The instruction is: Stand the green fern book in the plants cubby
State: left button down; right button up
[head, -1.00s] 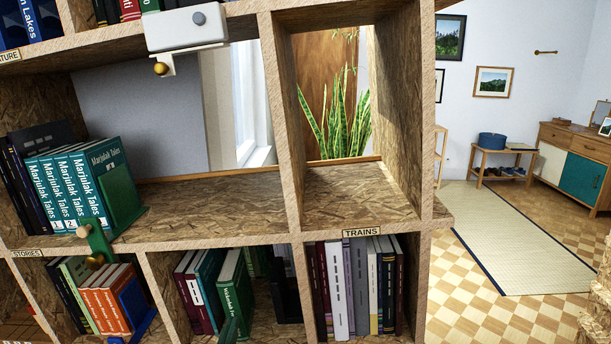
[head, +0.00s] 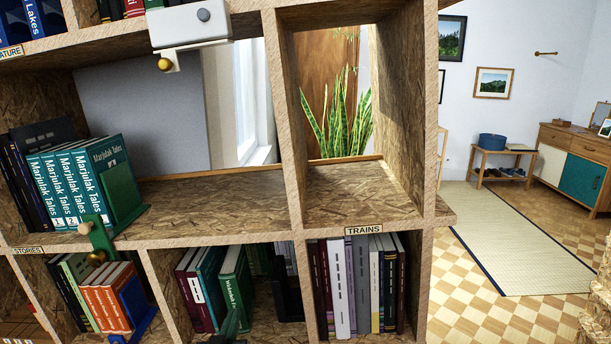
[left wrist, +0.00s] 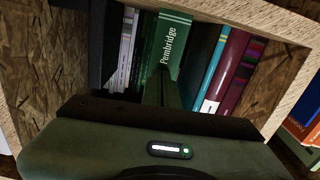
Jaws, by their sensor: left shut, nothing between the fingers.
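A green book (head: 238,283) stands leaning among other books in the lower middle cubby in the head view. In the left wrist view its green spine (left wrist: 172,42) reads "Pembridge"; no fern picture shows, so I cannot tell if it is the fern book. My left gripper (head: 230,324) is at the bottom edge of the head view, just in front of this book. In the left wrist view my dark green fingers (left wrist: 161,88) are shut and empty, pointing at the spine; I cannot tell if they touch. No plants label is readable. My right gripper is out of view.
The cubby above the TRAINS label (head: 364,230) is empty, with a bare floor (head: 362,188). Teal Marjulak Tales books (head: 80,185) stand against a green bookend (head: 122,195) at left. A white box (head: 190,25) with a brass knob is fixed above.

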pick_arm(q)
jog(key=shift+w+f, duration=0.15)
jog(key=shift+f, duration=0.2)
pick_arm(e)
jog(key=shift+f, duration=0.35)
pick_arm(q)
jog(key=shift+s+p, duration=0.4)
jog(key=shift+s+d+r+p, duration=0.15)
jog(key=shift+s+d+p, duration=0.1)
jog(key=shift+s+p, duration=0.5)
jog(key=s+p, duration=0.3)
jog(key=s, duration=0.4)
jog(key=shift+a+p, duration=0.2)
jog(key=shift+p, duration=0.1)
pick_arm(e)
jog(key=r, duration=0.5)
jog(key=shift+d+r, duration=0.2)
pick_arm(q)
jog(key=shift+w, duration=0.1)
